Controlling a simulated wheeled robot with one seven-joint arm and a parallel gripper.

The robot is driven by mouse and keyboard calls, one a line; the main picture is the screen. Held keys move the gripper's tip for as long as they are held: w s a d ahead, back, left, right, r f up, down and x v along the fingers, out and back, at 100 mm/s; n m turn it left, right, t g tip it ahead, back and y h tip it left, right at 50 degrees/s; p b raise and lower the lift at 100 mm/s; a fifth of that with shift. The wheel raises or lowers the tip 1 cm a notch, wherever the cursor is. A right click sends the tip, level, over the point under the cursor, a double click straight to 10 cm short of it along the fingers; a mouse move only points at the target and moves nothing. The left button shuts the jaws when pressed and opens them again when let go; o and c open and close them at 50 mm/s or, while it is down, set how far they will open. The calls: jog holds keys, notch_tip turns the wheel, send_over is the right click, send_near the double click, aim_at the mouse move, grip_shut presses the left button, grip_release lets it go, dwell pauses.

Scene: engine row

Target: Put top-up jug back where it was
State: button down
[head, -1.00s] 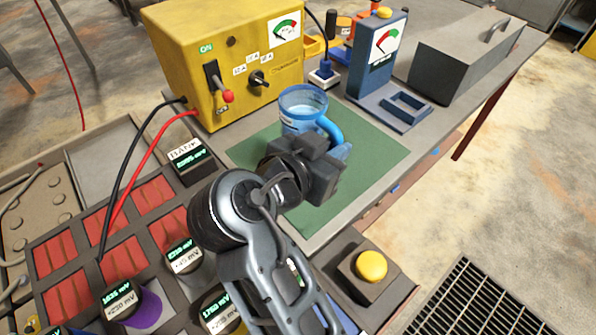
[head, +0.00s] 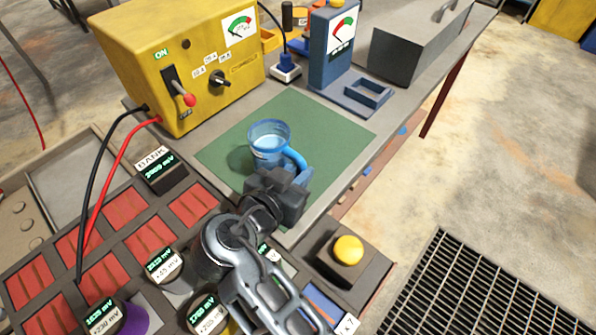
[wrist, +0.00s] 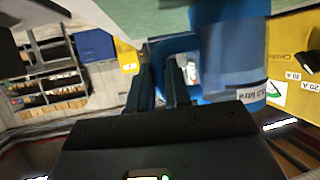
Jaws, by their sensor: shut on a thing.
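The top-up jug (head: 268,146) is a blue see-through jug with a thick blue handle and pale liquid inside. In the head view it is over the green mat (head: 334,131), upright or nearly so. I cannot tell whether its base touches the mat. My gripper (head: 286,182) is at the jug's handle side, nearer to me, and hides part of the handle. In the wrist view the two dark fingers (wrist: 175,85) are closed on the blue handle, and the jug's body (wrist: 228,50) with a white label fills the upper right.
A yellow charger box (head: 180,60) with black and red cables stands behind left. A blue meter stand (head: 335,50) and a grey toolbox (head: 412,45) stand behind right. The battery bank (head: 125,207) lies at left. A yellow button (head: 347,250) is at the right front.

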jog(key=shift+f, duration=0.1)
jog(key=c, duration=1.1)
grip_release()
jog(key=shift+o, duration=0.2)
jog(key=shift+b+v, duration=0.75)
jog(key=shift+v, duration=3.05)
